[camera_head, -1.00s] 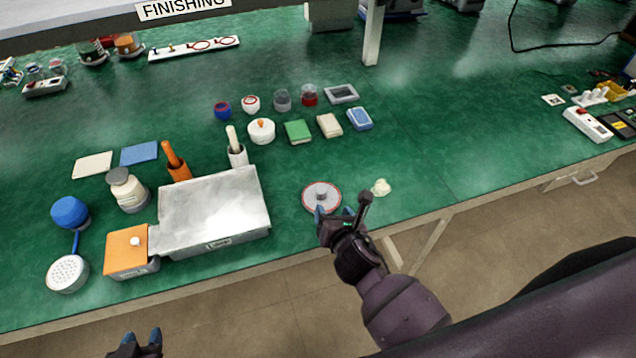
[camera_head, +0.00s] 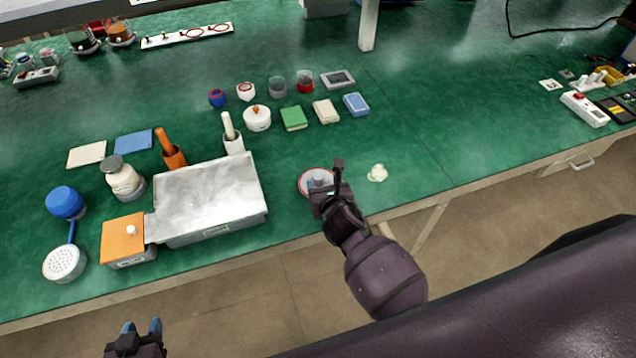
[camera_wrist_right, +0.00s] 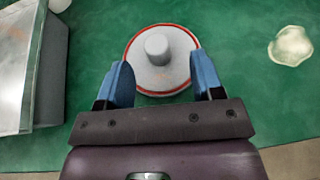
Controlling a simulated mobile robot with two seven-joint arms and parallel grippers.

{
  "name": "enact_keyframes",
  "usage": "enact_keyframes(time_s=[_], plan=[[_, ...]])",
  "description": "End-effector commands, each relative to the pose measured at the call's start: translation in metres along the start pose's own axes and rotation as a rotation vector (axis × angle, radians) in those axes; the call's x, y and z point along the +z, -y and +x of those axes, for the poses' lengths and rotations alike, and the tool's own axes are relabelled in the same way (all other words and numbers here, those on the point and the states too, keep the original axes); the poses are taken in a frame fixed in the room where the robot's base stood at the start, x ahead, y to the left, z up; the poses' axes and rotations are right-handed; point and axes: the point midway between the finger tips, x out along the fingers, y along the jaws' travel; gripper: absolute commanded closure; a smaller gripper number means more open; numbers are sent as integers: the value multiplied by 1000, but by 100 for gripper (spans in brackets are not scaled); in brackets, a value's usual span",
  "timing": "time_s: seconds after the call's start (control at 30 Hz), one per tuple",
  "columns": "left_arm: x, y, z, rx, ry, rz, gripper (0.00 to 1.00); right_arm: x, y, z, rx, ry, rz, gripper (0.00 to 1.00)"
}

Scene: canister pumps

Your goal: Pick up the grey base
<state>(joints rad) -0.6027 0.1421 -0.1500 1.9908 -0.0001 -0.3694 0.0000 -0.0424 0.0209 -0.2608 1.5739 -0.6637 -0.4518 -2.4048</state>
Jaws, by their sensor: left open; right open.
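The grey base is a round disc with a red rim and a raised grey knob in its middle. It shows in the right wrist view (camera_wrist_right: 160,60) and lies flat on the green bench near the front edge in the head view (camera_head: 305,184). My right gripper (camera_wrist_right: 165,80) is open, its two blue fingers spread at the near left and right of the disc, with the knob ahead between them. In the head view my right gripper (camera_head: 322,190) hides part of the disc. My left gripper (camera_head: 140,330) is open and empty, off the bench's front edge at bottom left.
A grey metal box (camera_head: 210,200) stands left of the disc. A pale crumpled lump (camera_head: 377,173) lies to its right. Behind are small cups, a lidded white pot (camera_head: 257,118) and coloured blocks, including a green one (camera_head: 294,118).

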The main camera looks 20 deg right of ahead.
Motion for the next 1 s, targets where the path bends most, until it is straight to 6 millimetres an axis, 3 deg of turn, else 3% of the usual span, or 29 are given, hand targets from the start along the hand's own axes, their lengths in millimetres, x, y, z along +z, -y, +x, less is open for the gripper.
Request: enact_keyframes(time_s=[0.3,0.6,0.93,1.0], plan=[[6,-1,5,1,-1,1,57,0,-4,39,1,-1,3,39],[5,-1,6,1,-2,1,57,1,-4,42,1,-1,2,39],[7,-1,5,1,1,1,57,1,-4,42,1,-1,2,90],[8,-1,4,0,3,0,57,1,-4,42,1,0,2,94]])
